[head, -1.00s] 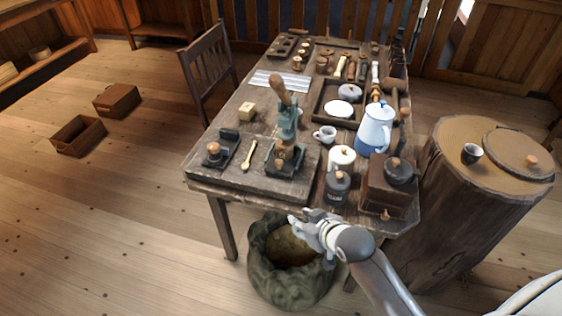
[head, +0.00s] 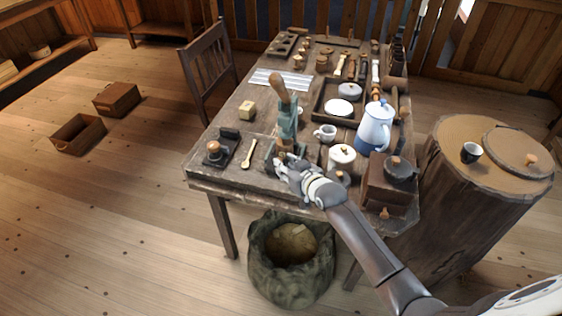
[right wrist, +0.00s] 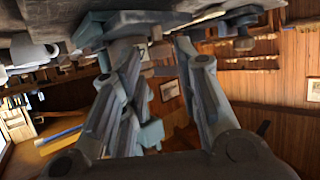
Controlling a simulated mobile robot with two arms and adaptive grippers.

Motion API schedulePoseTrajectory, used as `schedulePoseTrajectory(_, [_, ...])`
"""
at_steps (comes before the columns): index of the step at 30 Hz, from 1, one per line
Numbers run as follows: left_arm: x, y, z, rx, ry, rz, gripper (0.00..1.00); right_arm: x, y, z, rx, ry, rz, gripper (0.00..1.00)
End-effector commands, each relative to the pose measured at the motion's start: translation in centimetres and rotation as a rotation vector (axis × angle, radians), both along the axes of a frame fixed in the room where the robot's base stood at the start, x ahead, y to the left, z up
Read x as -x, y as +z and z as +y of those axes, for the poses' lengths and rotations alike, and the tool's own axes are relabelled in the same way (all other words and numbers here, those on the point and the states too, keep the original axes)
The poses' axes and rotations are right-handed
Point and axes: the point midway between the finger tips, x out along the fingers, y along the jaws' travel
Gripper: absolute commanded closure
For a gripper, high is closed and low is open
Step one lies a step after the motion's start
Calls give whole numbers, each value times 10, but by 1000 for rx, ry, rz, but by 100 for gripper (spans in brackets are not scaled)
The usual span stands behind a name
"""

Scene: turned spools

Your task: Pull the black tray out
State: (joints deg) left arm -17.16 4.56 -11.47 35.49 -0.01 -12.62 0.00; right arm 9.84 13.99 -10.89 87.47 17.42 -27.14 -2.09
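A green lever press (head: 287,122) with a wooden handle stands near the table's front edge. A dark tray-like base (head: 269,157) shows at its foot, partly hidden behind my right gripper. I cannot tell for sure that this is the black tray; a small dark tray (head: 231,158) with a wooden-knobbed tool also lies to its left. My right gripper (head: 283,166) is at the front of the press base; whether it touches is unclear. In the right wrist view its fingers (right wrist: 156,50) are apart, with nothing clearly held between them. My left gripper is not in view.
A white lidded pot (head: 341,157), a white cup (head: 325,132) and a blue-white jug (head: 375,128) stand right of the press. A wooden grinder box (head: 386,185) is at the front right corner. An open sack (head: 290,270) stands on the floor below the front edge.

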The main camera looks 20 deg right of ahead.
Motion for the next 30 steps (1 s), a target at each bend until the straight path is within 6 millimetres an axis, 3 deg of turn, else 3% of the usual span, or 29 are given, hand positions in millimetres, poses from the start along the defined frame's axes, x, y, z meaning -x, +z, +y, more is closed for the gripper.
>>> schedulePoseTrajectory(9, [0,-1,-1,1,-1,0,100,-30,-12,6,0,0,0,70])
schedulePoseTrajectory(22, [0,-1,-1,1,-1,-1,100,-35,-14,7,0,0,0,70])
schedulePoseTrajectory(29, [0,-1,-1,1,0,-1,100,-34,-15,7,0,0,0,100])
schedulePoseTrajectory(30, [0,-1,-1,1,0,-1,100,-34,-15,7,0,0,0,100])
